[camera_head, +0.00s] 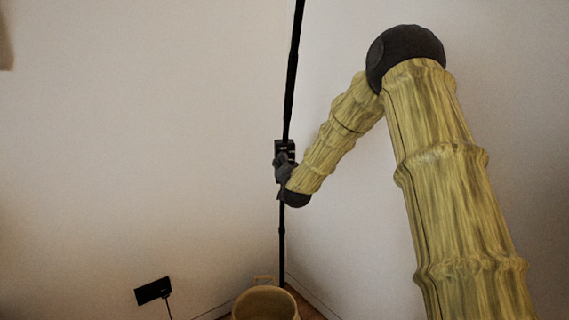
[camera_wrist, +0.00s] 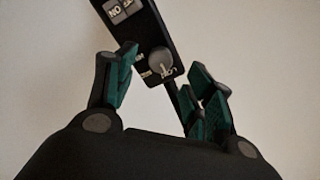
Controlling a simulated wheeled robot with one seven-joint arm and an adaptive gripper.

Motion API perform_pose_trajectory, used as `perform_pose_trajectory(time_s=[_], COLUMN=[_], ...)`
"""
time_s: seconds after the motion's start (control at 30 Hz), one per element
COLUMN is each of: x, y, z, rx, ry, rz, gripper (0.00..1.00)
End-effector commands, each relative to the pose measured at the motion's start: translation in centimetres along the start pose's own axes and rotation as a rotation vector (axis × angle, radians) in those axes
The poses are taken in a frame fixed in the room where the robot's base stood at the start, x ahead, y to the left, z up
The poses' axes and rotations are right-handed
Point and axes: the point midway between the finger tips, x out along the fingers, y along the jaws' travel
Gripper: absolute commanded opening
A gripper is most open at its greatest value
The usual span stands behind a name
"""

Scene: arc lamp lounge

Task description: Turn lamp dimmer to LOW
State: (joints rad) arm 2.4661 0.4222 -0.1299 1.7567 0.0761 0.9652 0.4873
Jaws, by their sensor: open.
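The dimmer is a round grey knob (camera_wrist: 161,60) on a dark panel (camera_wrist: 146,32) in the wrist view. Small pale lettering surrounds the knob, tilted and too small to read surely; a pale mark shows on the knob's lower right. My gripper (camera_wrist: 163,68) is open, with one green-padded finger left of the knob and the others right of it. I cannot tell whether the pads touch the knob. In the head view, the panel (camera_head: 285,147) sits on the thin black lamp pole (camera_head: 292,75), and my gripper (camera_head: 283,170) is right at it, partly hiding it.
The panel's upper end carries a labelled light grey switch (camera_wrist: 118,12). In the head view, a pale round container (camera_head: 265,304) stands below near the pole's foot. A black plate with a cord (camera_head: 153,290) is at the lower left. Bare walls meet behind the pole.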

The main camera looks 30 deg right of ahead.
Motion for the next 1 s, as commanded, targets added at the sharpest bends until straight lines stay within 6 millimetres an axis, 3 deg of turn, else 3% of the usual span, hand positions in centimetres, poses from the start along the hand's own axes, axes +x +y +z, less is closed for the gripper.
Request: perform_pose_trajectory(time_s=[0.2, 0.4, 1.0], x=[-3.8, -5.7, -6.2], y=[0.1, 0.2, 0.2], z=[0.0, 0.1, 0.1], rx=[0.001, 0.000, 0.000], ry=[-0.002, -0.002, -0.001], rz=[0.001, 0.002, 0.002], gripper=[0.53, 0.53, 0.53])
